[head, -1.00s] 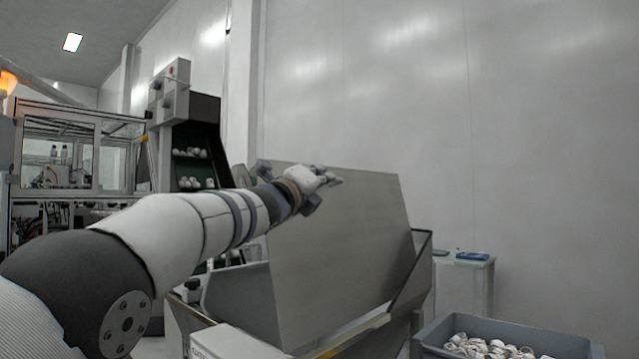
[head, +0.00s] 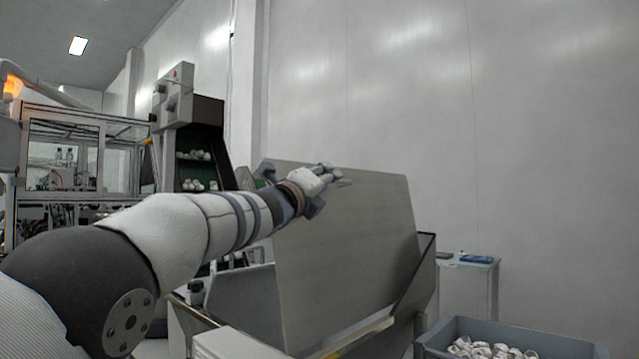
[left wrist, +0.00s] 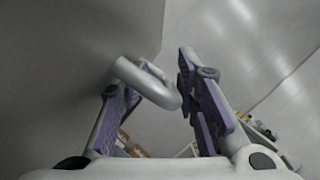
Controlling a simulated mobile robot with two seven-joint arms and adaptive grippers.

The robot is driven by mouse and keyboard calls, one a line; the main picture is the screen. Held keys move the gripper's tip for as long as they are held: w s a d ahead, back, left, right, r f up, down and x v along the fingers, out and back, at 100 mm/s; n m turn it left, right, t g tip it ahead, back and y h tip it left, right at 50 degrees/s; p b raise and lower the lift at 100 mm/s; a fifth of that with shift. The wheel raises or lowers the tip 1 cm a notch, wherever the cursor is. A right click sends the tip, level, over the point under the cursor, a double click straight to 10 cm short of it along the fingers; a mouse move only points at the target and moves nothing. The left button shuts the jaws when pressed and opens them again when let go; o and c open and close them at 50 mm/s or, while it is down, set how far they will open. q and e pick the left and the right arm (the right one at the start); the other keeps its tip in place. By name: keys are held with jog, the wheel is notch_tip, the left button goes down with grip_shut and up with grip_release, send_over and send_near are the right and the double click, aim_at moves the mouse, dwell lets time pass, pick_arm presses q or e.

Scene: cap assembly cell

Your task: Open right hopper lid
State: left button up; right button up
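The hopper lid (head: 350,250) is a large flat grey panel, raised and standing steeply tilted above the hopper (head: 425,275). My left gripper (head: 338,178) is at the lid's upper part, its arm crossing in front of the panel's left side. In the left wrist view, the lid fills the left as a dark surface (left wrist: 70,60). A curved grey handle (left wrist: 148,82) passes between the parted, purple-padded fingers of my left gripper (left wrist: 153,76). The handle's end lies close to the right finger; firm contact cannot be told. My right gripper is not in view.
A grey bin (head: 470,335) with white caps stands at the lower right. A small side table (head: 490,275) is behind it. A dark conveyor (head: 208,140) with caps rises behind the lid's left side. The wall behind is bare.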

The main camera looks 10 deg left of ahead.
pick_arm(q)
jog(key=v, duration=0.7)
jog(key=shift+s, duration=0.2)
jog(key=p+v, duration=0.4)
jog(key=v, duration=1)
jog(key=shift+f, duration=0.2)
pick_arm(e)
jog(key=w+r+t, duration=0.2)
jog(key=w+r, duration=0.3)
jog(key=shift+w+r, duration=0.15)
pick_arm(q)
jog(key=shift+w+a, duration=0.1)
jog(key=shift+w, duration=0.05)
